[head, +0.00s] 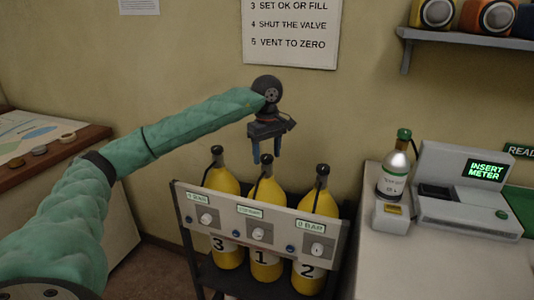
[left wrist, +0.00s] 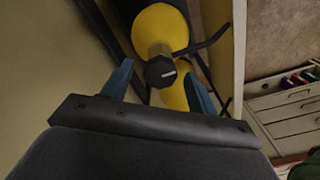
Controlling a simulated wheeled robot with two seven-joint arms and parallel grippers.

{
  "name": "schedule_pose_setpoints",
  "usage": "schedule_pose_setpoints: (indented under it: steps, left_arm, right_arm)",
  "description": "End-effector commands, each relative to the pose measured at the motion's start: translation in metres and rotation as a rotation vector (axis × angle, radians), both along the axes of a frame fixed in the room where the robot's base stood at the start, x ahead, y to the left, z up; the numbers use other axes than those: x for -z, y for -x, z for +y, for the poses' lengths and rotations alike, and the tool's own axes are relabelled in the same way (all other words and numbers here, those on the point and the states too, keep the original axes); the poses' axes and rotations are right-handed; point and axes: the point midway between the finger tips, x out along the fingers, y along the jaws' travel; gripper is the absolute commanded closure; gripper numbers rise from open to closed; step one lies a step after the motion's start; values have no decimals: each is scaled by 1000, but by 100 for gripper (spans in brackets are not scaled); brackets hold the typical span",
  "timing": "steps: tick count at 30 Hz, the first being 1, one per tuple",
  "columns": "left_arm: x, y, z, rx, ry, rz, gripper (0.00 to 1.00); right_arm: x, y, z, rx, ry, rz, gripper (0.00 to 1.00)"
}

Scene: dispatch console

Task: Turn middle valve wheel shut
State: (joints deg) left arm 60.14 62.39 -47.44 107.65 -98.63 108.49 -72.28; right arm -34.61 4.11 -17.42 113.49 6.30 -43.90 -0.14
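Three yellow gas cylinders with dark valve tops stand in a rack, numbered 3, 1 and 2 from left to right. The middle cylinder (head: 265,192) has a black valve wheel (head: 267,159) on top. In the left wrist view the black wheel (left wrist: 160,72) carries a white mark and sits ahead, between the fingers. My left gripper (head: 266,155) points down over the middle cylinder with its two blue fingers apart, and it holds nothing. The fingertips (left wrist: 158,82) flank the wheel in the picture; I cannot tell whether they touch it. My right gripper is not in view.
The rack's front panel (head: 273,231) has gauges and small displays. To the right, a counter (head: 385,260) holds a bottle (head: 393,175) and a console with a screen reading INSERT METER (head: 487,171). A wooden-edged desk (head: 60,150) stands at the left.

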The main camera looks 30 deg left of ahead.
Motion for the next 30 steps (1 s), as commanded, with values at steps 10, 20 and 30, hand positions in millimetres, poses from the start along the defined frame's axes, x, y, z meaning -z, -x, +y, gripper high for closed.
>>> schedule_pose_setpoints:
  steps: [10, 20, 30]
  left_arm:
    - [-2, 0, -1, 0, 1, 1, 41]
    - [-48, 0, 0, -1, 1, 0, 41]
    - [-76, 0, 0, 0, 1, 1, 41]
  right_arm:
    - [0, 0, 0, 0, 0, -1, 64]
    - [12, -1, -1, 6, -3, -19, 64]
    - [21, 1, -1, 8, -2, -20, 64]
